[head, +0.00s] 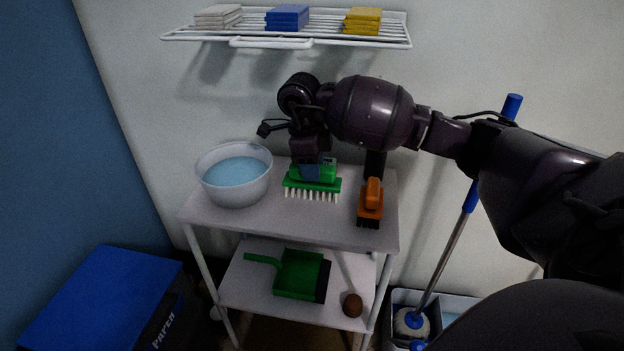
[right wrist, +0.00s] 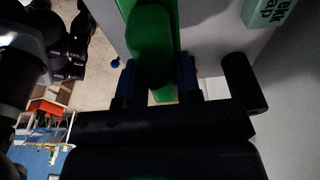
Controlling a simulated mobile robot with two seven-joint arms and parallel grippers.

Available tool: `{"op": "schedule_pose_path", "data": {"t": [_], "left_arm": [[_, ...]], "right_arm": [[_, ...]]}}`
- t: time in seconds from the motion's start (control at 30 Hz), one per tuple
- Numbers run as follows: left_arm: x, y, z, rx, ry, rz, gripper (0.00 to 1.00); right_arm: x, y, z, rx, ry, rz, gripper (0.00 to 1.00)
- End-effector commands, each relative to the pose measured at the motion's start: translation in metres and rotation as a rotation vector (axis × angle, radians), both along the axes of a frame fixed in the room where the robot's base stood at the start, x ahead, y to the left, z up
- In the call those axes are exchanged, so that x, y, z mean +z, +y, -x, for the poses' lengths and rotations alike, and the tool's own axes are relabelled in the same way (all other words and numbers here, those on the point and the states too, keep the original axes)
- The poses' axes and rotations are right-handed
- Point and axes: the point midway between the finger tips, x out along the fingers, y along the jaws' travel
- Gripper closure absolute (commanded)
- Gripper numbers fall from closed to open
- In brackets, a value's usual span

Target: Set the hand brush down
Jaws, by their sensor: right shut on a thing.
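The hand brush (head: 314,184) is green with a row of white bristles pointing down. It is upright over the top of the white shelf cart (head: 290,226), between the bowl and the orange brush. I cannot tell whether its bristles touch the surface. My right gripper (head: 313,168) comes from above and is shut on the brush's green handle, covering part of it. In the right wrist view the green handle (right wrist: 150,42) lies between the two blue fingertips (right wrist: 158,82). My left gripper is not in view.
A white bowl of blue liquid (head: 212,194) stands left of the brush, and an orange brush (head: 371,197) stands to the right. The cart top's front strip is clear. A green dustpan (head: 298,272) lies on the lower shelf. A wire rack (head: 340,36) with cloths hangs above.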

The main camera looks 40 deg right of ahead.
Motion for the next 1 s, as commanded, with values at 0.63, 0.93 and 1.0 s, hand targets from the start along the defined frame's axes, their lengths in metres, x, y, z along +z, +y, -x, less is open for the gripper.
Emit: {"op": "schedule_pose_path", "data": {"t": [0.63,0.93,1.0], "left_arm": [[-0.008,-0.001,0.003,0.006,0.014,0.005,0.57],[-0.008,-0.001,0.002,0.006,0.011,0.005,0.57],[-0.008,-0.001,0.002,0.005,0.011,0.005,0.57]], "right_arm": [[-0.040,-0.003,-0.002,0.000,0.003,0.000,0.95],[-0.040,-0.003,-0.002,0.000,0.002,-0.001,0.43],[-0.040,-0.003,-0.002,0.000,0.002,-0.001,0.43]]}}
